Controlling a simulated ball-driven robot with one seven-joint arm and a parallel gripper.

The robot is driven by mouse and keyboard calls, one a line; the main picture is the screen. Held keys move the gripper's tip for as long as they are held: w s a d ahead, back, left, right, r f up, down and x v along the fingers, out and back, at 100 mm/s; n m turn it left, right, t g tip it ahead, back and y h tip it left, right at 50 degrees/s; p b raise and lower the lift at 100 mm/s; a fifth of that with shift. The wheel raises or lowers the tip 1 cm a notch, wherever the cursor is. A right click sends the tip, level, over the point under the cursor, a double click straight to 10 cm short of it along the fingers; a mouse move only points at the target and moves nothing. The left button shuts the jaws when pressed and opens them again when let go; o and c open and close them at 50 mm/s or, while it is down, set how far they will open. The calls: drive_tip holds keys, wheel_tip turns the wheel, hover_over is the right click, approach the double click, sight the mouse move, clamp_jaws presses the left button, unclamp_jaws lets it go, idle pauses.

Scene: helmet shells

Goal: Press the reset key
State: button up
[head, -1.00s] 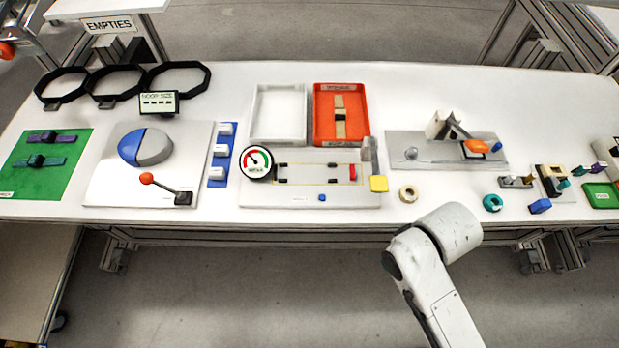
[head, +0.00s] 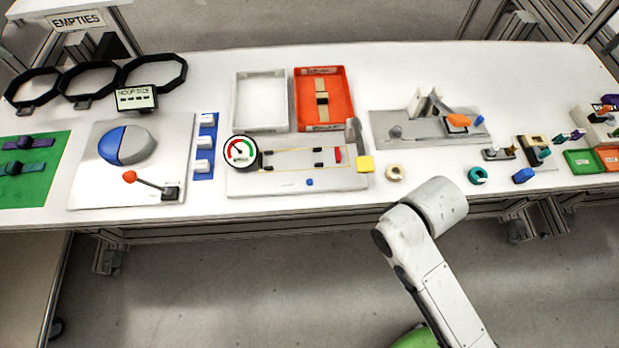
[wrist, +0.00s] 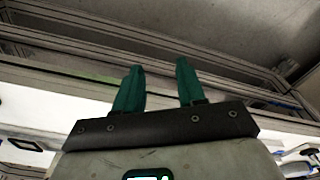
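No key with a readable "reset" label shows. A small blue button (head: 309,182) sits at the front of the grey gauge plate (head: 270,185) in the head view. This plate bears a round red-green-white gauge (head: 240,151), a red block (head: 338,154) and a yellow block (head: 366,164) at its right end. I cannot tell which part is the reset key. My gripper (wrist: 159,68) shows in the wrist view with two green fingers apart and nothing between them. It is hidden in the head view, where my white arm reaches in front of the bench.
Left stands a plate with a blue-grey dome (head: 123,146) and a red-knobbed lever (head: 150,184). Behind the gauge plate are a white tray (head: 235,104) and an orange tray (head: 346,98). Rings and small blocks lie to the right. The bench's front edge lies close to my arm.

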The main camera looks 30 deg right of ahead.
clamp_jaws()
idle(1.4)
